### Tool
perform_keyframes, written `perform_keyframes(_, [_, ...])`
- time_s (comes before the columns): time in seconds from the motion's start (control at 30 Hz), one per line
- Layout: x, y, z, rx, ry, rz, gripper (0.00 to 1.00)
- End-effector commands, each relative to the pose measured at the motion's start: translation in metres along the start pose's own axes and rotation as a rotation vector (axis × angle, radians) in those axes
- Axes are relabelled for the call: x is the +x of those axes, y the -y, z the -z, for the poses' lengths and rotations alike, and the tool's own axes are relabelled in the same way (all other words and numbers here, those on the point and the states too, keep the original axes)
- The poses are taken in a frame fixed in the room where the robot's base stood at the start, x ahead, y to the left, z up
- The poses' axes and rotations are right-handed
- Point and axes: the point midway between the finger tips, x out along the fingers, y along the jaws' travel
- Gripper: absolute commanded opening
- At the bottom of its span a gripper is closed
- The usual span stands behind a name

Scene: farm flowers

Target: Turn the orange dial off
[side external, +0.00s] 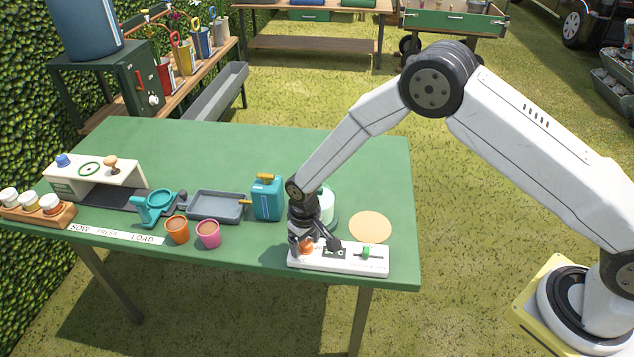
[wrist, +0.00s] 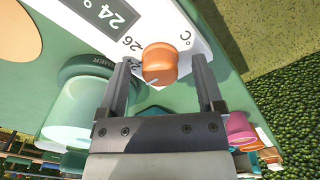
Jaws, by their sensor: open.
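The orange dial (wrist: 160,64) sits on the white control panel (wrist: 188,22), beside the printed "26" and "°C" marks and a dark display reading 24° (wrist: 103,12). The dial has a pale pointer line on its face. In the side view the dial (side external: 306,246) is at the left end of the panel (side external: 340,265), partly covered by my gripper. My gripper (wrist: 163,88) is open, with one finger on each side of the dial. A gap shows between the dial and each finger in the wrist view. In the side view my gripper (side external: 318,243) is low over the panel.
A green switch (side external: 366,252) sits on the panel's right part. A pale green container (wrist: 75,105) stands close beside my gripper. A teal can (side external: 267,198), a pink pot (side external: 208,234) and an orange pot (side external: 177,230) stand to the left. The table's front edge is near the panel.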

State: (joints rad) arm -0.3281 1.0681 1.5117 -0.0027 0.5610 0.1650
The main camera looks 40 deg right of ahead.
Motion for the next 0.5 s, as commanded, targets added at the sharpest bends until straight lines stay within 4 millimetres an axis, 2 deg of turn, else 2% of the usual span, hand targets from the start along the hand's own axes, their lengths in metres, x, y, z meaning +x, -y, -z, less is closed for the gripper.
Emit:
perform_keyframes(0.17, [0.0000,0.0000,0.0001,0.000,0.000,0.000,0.86])
perform_keyframes(0.2, [0.0000,0.0000,0.0000,0.000,0.000,0.000,0.82])
perform_keyframes(0.47, [-0.0002,0.0000,0.0000,0.000,0.000,0.000,0.00])
perform_keyframes(0.5, [-0.0002,0.0000,0.0000,0.000,0.000,0.000,0.00])
